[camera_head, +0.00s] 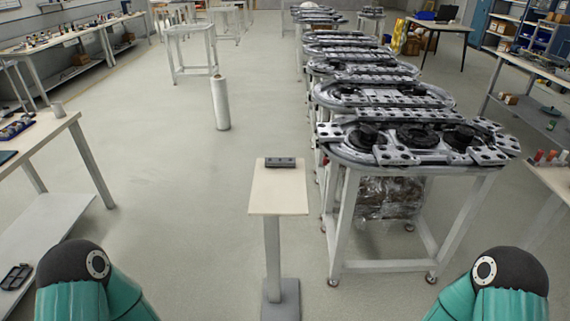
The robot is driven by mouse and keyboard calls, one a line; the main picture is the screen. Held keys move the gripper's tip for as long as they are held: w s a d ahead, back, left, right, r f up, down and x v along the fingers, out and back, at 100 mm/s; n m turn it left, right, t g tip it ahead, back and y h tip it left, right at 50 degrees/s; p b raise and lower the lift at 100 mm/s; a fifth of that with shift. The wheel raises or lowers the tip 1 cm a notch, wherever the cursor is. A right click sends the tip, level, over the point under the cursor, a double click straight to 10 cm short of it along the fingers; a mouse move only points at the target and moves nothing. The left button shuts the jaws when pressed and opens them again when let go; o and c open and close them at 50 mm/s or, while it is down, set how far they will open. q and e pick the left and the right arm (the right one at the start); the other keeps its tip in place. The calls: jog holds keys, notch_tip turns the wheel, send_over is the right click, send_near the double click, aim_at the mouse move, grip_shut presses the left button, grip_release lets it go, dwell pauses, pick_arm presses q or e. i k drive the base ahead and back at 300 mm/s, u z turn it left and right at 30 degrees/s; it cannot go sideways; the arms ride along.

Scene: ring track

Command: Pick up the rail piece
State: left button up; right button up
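A small dark grey piece (280,162), which looks like the rail piece, lies near the far edge of a narrow pedestal table (278,199) with a pale top, straight ahead of me. The rest of that tabletop is bare. My two teal arms with dark joints show at the lower left and lower right corners. Neither gripper is in the picture, so I cannot see their fingers or whether they hold anything.
A long row of wheeled tables (402,178) with metal ring tracks stands right of the pedestal. A white roll (220,102) stands on the floor beyond it, to the left. A workbench (58,128) is at the left. Floor between the workbench and pedestal is clear.

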aim_at(270, 162)
jog(key=u, duration=0.1)
jog(key=i, duration=1)
jog(key=z, duration=0.05)
